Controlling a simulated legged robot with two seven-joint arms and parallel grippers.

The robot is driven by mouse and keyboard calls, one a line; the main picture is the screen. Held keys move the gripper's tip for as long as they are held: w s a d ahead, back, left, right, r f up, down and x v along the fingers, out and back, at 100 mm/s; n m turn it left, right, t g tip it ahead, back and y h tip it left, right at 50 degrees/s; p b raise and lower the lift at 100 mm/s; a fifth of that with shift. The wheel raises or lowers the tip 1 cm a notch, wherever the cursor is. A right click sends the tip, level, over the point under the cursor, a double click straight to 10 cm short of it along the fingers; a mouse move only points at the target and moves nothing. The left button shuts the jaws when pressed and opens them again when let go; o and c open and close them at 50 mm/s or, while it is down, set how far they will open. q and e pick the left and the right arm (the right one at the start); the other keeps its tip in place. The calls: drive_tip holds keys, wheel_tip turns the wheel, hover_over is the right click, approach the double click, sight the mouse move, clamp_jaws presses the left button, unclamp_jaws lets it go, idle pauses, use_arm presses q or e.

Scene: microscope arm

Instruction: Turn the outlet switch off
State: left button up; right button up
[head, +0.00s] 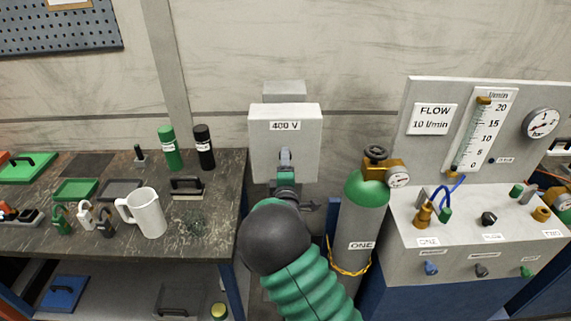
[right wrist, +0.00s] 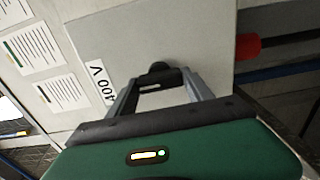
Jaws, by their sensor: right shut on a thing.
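The outlet box (head: 262,140) is a light grey wall box labelled "400 V". It also fills much of the right wrist view (right wrist: 200,35). My right gripper (head: 286,160) reaches up to the lower middle of its front face. In the right wrist view the two grey fingers of my right gripper (right wrist: 155,88) are on either side of a dark switch handle (right wrist: 160,73) on the box, and they are shut on it. The handle is mostly hidden behind my gripper in the head view. My left gripper is in neither view.
A green-topped gas cylinder (head: 365,205) with a gauge stands just right of my right arm. A flow panel (head: 445,195) is farther right. A dark workbench (head: 205,235) with a white jug (head: 150,215) and bottles is at the left. A red connector (right wrist: 248,46) sits at the box's edge.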

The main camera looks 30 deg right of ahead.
drive_tip(key=shift+a+f, duration=0.15)
drive_tip(key=shift+f, duration=0.15)
drive_tip(key=o, duration=1.4)
drive_tip(key=shift+w, duration=0.1)
drive_tip(key=shift+c, duration=0.2)
drive_tip(key=shift+r, duration=0.15)
drive_tip(key=v, duration=1.6)
drive_tip(key=shift+s+a, duration=0.2)
drive_tip(key=shift+s, duration=0.2)
